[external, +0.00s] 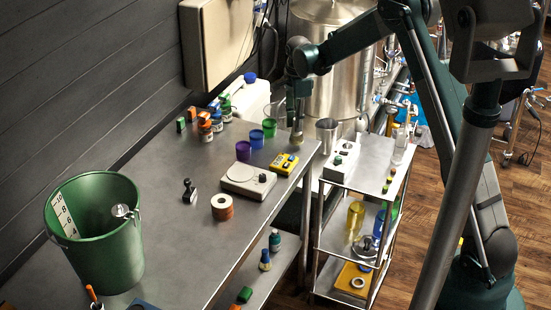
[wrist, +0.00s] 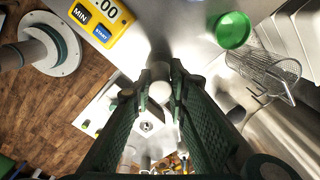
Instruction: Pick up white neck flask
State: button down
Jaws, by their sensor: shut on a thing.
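My gripper (external: 297,112) is at the far right corner of the steel table in the external view, pointing down. In the wrist view its two dark green fingers (wrist: 161,100) are closed around a pale, round-topped piece, which looks like the neck of the white neck flask (wrist: 160,91). The fingers hide most of the flask in that view. In the external view a small part of it (external: 297,138) shows below the fingertips, at the table edge. I cannot tell whether it touches the table.
A yellow timer (external: 284,163), a green cup (external: 269,127), a purple cup (external: 257,138) and a white scale (external: 248,180) stand close by on the table (external: 180,235). A steel cart (external: 372,160) with a white device (external: 341,161) stands to the right. A large steel tank (external: 330,65) is behind.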

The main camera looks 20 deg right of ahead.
jog(key=shift+r, duration=3.95)
